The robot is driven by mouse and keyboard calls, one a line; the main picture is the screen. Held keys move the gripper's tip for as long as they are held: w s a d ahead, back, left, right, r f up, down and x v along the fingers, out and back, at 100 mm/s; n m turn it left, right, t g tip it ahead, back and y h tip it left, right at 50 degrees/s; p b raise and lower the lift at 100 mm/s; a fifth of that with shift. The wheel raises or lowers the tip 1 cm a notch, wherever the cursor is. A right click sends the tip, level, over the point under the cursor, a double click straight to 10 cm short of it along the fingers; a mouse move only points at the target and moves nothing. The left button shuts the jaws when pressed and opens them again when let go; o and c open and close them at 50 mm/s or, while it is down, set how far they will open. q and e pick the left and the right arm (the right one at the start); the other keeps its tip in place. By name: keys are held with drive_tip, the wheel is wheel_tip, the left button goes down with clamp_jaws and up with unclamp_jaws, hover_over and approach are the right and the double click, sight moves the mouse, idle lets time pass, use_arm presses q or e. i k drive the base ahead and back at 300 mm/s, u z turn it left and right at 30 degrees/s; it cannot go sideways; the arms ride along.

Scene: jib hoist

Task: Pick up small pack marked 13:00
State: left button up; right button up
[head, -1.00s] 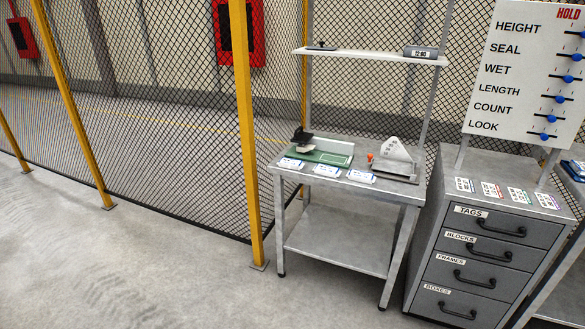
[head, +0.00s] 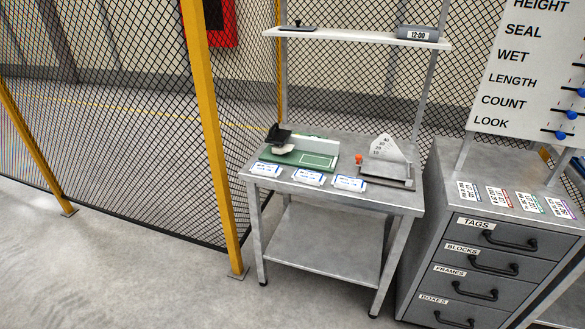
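Several small flat white packs or cards lie along the front edge of the grey workbench: a left one (head: 266,169), a middle one (head: 308,178) and a right one (head: 349,183). Their print is too small to read, so I cannot tell whether one is marked 13:00. A grey clock-like block (head: 417,34) on the upper shelf reads 12:00. Neither of my grippers is in view.
The workbench (head: 345,206) also holds a green board (head: 300,157) with a black-topped device (head: 281,139) and a grey scale (head: 387,160). A drawer cabinet (head: 480,262) with several cards on top stands at right. A yellow post (head: 208,130) and mesh fence are left; floor in front is clear.

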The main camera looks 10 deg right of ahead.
sight(302, 176)
drive_tip(key=z, duration=0.55)
drive_tip(key=i, duration=0.85)
drive_tip(key=z, duration=0.9)
